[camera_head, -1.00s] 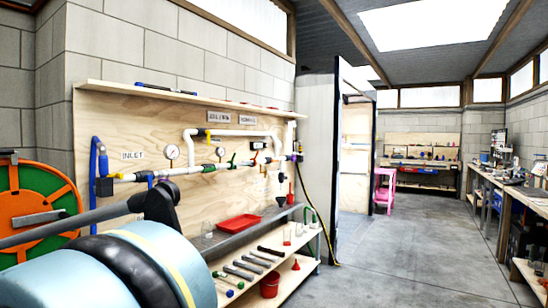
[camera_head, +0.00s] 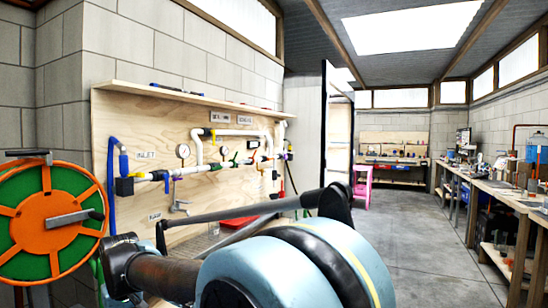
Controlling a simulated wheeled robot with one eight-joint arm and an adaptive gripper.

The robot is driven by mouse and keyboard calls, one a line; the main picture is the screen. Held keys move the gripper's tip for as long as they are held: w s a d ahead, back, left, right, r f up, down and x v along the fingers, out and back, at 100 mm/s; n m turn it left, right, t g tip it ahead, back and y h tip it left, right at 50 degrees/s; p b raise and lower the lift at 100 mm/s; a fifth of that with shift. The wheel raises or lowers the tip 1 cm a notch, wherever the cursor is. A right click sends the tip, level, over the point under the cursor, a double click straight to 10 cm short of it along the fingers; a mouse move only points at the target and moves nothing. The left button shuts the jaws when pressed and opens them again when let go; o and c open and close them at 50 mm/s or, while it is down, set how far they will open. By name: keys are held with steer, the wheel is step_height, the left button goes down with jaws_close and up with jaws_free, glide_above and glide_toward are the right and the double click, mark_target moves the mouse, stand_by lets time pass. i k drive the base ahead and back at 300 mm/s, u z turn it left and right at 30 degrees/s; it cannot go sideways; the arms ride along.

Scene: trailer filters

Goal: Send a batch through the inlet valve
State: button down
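A plywood panel (camera_head: 140,108) on the block wall carries white piping with gauges and colored valve handles. An INLET label (camera_head: 145,155) is at its left end. A round gauge (camera_head: 183,151) stands above the line. My blue and black arm links fill the lower middle and hide the panel's lower part. I cannot make out my gripper.
An orange and green hose reel (camera_head: 48,218) is close at left. A red tray (camera_head: 238,222) below the panel is mostly hidden by my arm. A pink cart (camera_head: 363,185) stands further back. A long workbench (camera_head: 488,186) lines the right wall. The concrete floor (camera_head: 425,240) between is open.

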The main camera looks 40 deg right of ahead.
mark_target(166, 176)
steer(key=z, duration=1.85)
steer(key=k, duration=1.3)
steer(key=z, duration=0.8)
steer(key=i, duration=1.75)
steer(key=u, duration=0.55)
steer(key=i, duration=0.9)
steer(key=u, duration=0.95)
steer(key=i, duration=0.5)
steer(key=u, duration=0.3)
